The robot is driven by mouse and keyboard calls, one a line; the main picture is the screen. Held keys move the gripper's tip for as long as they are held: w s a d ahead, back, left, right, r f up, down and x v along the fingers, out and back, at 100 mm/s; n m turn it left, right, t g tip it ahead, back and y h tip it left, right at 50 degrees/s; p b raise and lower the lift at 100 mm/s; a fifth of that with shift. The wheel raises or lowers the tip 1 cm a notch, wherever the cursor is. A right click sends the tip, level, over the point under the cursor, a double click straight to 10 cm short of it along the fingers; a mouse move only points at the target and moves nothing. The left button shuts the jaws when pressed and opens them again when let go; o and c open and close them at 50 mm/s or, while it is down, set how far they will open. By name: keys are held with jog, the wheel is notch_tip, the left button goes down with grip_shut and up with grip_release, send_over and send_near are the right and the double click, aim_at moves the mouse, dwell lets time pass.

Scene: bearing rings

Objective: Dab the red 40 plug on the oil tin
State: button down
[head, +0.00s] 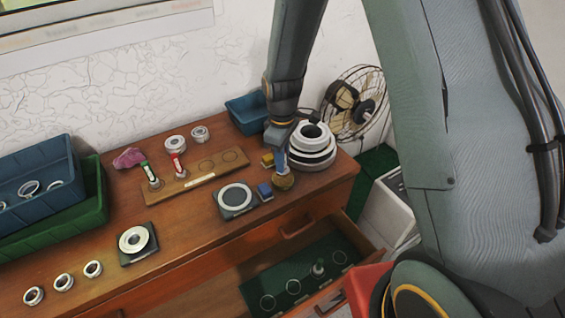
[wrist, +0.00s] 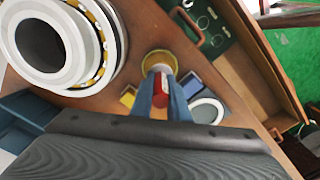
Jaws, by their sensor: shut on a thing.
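My gripper (wrist: 162,95) is shut on a red plug (wrist: 164,89), seen between its blue fingers in the wrist view. In the head view my gripper (head: 288,160) points down at the right part of the bench, and the plug is mostly hidden. The round brass-coloured oil tin (head: 283,182) is directly under the fingers. In the wrist view the tin (wrist: 158,58) shows just beyond the fingertips, around the plug's lower end. I cannot tell whether the plug touches the tin's inside.
Stacked large bearing rings (head: 312,150) stand close behind my gripper. A blue block (head: 264,191) and a square plate with a disc (head: 236,199) lie to the left. A wooden rack (head: 195,178) holds red- and green-handled plugs. An open drawer (head: 300,275) juts out in front.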

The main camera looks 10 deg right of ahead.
jog(key=shift+r+p, duration=1.4)
jog(key=shift+r, duration=0.85)
